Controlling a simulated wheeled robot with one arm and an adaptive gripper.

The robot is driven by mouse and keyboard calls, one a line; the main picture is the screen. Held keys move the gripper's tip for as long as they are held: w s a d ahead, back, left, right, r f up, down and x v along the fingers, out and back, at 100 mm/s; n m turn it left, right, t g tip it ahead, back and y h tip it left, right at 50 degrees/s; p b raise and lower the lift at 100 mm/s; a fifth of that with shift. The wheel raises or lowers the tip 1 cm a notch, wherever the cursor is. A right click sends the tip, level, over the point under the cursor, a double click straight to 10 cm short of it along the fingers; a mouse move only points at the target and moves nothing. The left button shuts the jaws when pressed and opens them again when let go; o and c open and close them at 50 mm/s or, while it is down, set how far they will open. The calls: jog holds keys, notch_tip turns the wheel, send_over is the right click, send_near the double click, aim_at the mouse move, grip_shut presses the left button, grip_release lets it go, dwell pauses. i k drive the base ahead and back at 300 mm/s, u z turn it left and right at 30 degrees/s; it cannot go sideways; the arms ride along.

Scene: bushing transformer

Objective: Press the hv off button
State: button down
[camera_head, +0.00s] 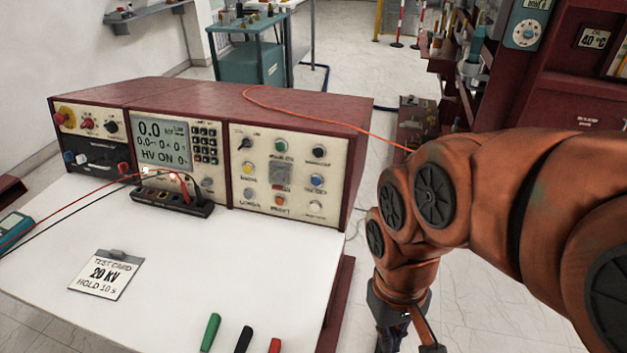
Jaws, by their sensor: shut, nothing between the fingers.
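The test console (215,102) stands at the back of the white table, with a dark red housing and cream front panels. Its right panel (286,176) carries several round coloured buttons and knobs, among them a green one (281,146), a red-orange one (280,200) and a blue one (317,180). Their labels are too small to read, so I cannot tell which is HV off. The display (160,143) reads 0.0 and "HV ON". My gripper (408,336) hangs right of the table, apart from the console, shut and empty; its lower end is cut off by the frame.
A test card (107,274) lies on the white tabletop (190,260). A dark terminal strip (170,201) with leads sits before the console. Green, black and red handles lie at the front edge. An orange cable (330,122) crosses the console top and runs toward my arm.

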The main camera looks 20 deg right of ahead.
aim_at(316, 182)
jog(key=u, duration=0.05)
jog(key=k, duration=0.5)
jog(key=u, duration=2.05)
jog(key=i, duration=1.3)
jog(key=z, duration=2.35)
